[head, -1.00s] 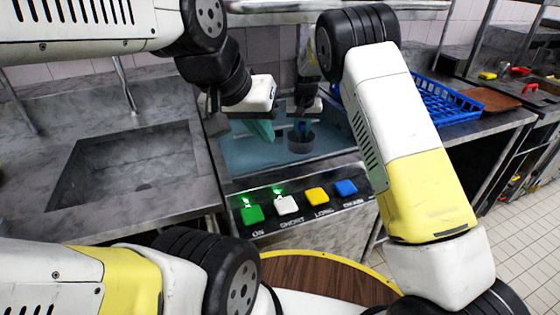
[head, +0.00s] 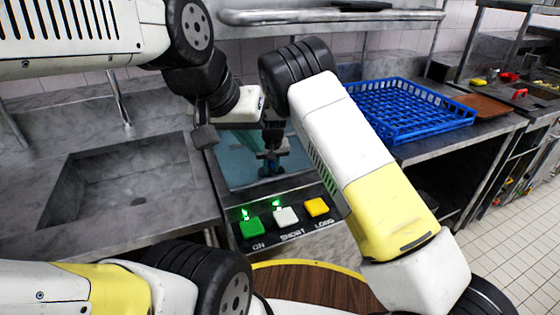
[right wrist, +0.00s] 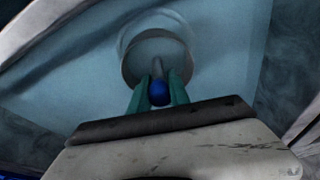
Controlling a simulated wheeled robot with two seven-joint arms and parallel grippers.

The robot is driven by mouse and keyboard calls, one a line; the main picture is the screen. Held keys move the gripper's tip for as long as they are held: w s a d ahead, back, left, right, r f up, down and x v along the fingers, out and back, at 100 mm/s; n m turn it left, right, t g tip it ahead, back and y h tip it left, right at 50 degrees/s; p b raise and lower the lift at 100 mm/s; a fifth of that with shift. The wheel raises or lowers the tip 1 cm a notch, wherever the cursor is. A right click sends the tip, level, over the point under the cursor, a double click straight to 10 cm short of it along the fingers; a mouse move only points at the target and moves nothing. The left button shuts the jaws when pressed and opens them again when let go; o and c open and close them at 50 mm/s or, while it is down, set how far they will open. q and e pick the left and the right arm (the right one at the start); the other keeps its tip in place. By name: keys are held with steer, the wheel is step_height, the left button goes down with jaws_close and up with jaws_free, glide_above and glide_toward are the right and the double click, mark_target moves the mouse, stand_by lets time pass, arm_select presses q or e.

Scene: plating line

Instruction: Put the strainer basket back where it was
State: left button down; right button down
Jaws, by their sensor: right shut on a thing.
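The strainer basket (right wrist: 183,57) is a grey round cup with a blue knob (right wrist: 159,93) on its stem. My right gripper (right wrist: 158,90) has its two teal fingers shut on that knob. The basket is over the blue-teal basin floor (right wrist: 75,75), with a round rim or recess around it; I cannot tell whether it touches the floor. In the head view the right gripper (head: 271,155) is low in the basin, and my right arm hides part of it. My left gripper (head: 236,122) is up at the basin's left side; its fingers are not clear.
A control panel with green, white and yellow buttons (head: 284,216) runs along the basin's front. A blue rack (head: 410,108) stands on the right counter. An empty grey sink (head: 130,178) is at left. A shelf rail (head: 330,16) crosses above the basin.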

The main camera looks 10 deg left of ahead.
steer(key=shift+f, duration=1.05)
steer(key=c, duration=1.2)
jaws_free()
steer(key=shift+f, duration=0.15)
steer(key=shift+c, duration=0.2)
steer(key=a+v, duration=0.1)
steer(key=v, duration=0.6)
steer(key=shift+d+r, duration=0.4)
steer(key=shift+d, duration=0.15)
